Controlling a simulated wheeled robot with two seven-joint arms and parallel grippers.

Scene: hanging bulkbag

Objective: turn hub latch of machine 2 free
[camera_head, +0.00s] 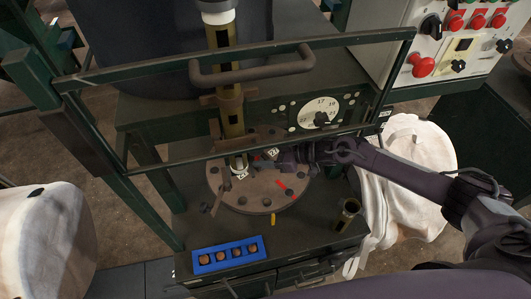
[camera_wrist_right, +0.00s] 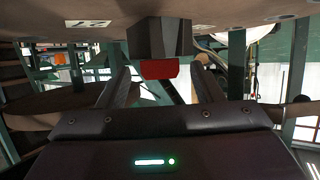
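A round brown hub plate (camera_head: 255,198) with bolts around its rim lies under a vertical brass-coloured shaft (camera_head: 230,122) on the machine. My right gripper (camera_head: 272,158) reaches in from the right, just above the plate beside the shaft. In the right wrist view, a dark block (camera_wrist_right: 158,38) with a red end (camera_wrist_right: 160,69), possibly the hub latch, stands between and beyond the spread fingers of my right gripper (camera_wrist_right: 162,88). The gripper appears open; I cannot tell whether the fingers touch the block. My left gripper is not in view.
A green guard frame with a grey handle (camera_head: 252,70) crosses above the hub. A blue tray (camera_head: 228,265) with several round pieces and a small brass cup (camera_head: 347,213) stand on the machine's ledge. A control panel (camera_head: 440,40) is at the upper right; whitish sacks (camera_head: 418,150) flank the machine.

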